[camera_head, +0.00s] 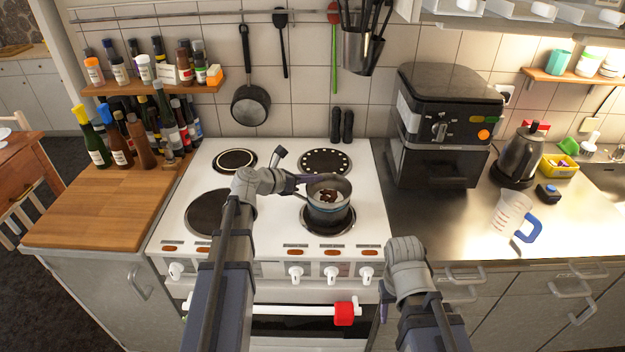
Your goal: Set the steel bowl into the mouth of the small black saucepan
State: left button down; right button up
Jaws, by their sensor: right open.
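A steel bowl (329,187) with a shiny, dark-streaked inside sits at the mouth of a small dark saucepan (328,214) on the front right hotplate. The bowl's rim looks roughly level; I cannot tell how deeply it sits. A dark handle end (280,154) sticks up behind my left wrist, probably the saucepan's. My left gripper (308,181) reaches in from the left, its fingers at the bowl's left rim. Whether they grip it is not clear. My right gripper (405,247) is open, empty and apart, over the counter's front edge right of the cooker.
Other hotplates are bare. A black appliance (445,128) stands right of the cooker, then a kettle (520,155) and a measuring jug (510,216). Bottles (165,120) crowd the wooden counter's back at left. Utensils and a black pan (250,104) hang on the wall.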

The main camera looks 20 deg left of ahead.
pick_arm(q)
jog(key=shift+f, duration=0.25)
jog(key=c, duration=1.1)
grip_release()
jog(key=shift+o, duration=0.2)
jog(key=shift+r, duration=0.2)
jog(key=shift+s+r+p, duration=0.1)
jog(key=shift+r+p, duration=0.2)
jog(key=shift+p, duration=0.05)
jog(key=p+v, duration=0.4)
jog(key=v, duration=0.7)
jog(key=shift+s+a, duration=0.3)
jog(key=shift+s, duration=0.05)
jog(key=shift+f, duration=0.1)
